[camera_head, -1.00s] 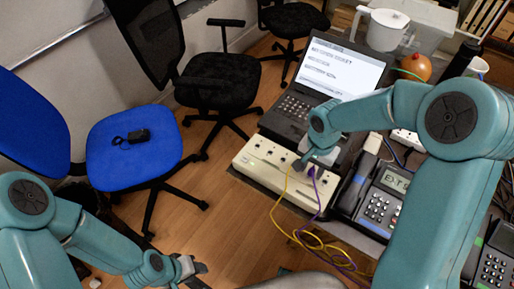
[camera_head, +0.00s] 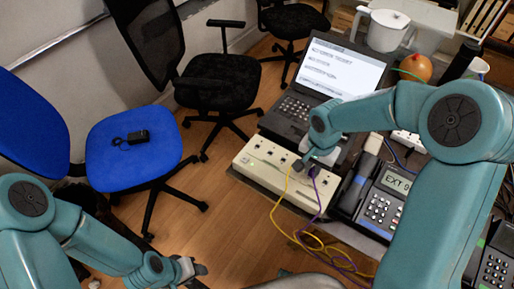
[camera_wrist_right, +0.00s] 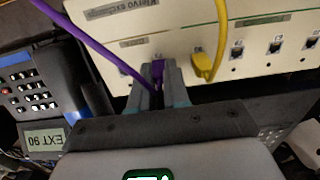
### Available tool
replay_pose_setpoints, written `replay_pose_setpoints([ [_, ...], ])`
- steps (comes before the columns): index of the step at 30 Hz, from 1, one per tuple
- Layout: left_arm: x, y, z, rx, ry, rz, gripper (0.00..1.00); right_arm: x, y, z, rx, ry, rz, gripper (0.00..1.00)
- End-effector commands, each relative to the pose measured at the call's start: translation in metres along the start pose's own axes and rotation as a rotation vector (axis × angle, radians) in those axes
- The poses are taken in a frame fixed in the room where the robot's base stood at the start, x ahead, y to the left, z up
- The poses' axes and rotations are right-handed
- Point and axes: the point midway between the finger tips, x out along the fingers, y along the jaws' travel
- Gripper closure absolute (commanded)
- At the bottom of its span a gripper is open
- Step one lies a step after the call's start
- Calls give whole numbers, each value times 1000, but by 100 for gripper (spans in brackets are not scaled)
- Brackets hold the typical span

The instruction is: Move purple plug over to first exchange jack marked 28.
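The purple plug (camera_wrist_right: 157,74) sits between the fingers of my right gripper (camera_wrist_right: 158,94) in the right wrist view, at the jack row beside the yellow plug (camera_wrist_right: 204,66). The fingers close on its sides; its tip is hidden, so I cannot tell if it is seated. Its purple cable (camera_wrist_right: 88,39) runs up and left. The jack numbers are too small to read; I cannot pick out 28. My left gripper (camera_head: 196,270) is low, away from the box, its opening unclear.
A laptop (camera_head: 330,75) stands behind the box. A desk phone (camera_head: 382,203) stands close on its right. Empty jacks (camera_wrist_right: 275,46) lie beyond the yellow plug.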

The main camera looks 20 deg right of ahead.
Motion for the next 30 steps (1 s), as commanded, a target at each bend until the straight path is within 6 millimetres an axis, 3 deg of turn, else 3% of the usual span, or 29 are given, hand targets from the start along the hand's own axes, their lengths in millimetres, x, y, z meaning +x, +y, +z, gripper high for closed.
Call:
replay_pose_setpoints([
  [14, -2, 1, 0, 0, 0, 0, 57, -4, 0, 0, 0, 0, 0, 100],
  [30, -15, 6, 0, 0, 0, 0, 57, -27, 0, 0, 0, 0, 0, 100],
])
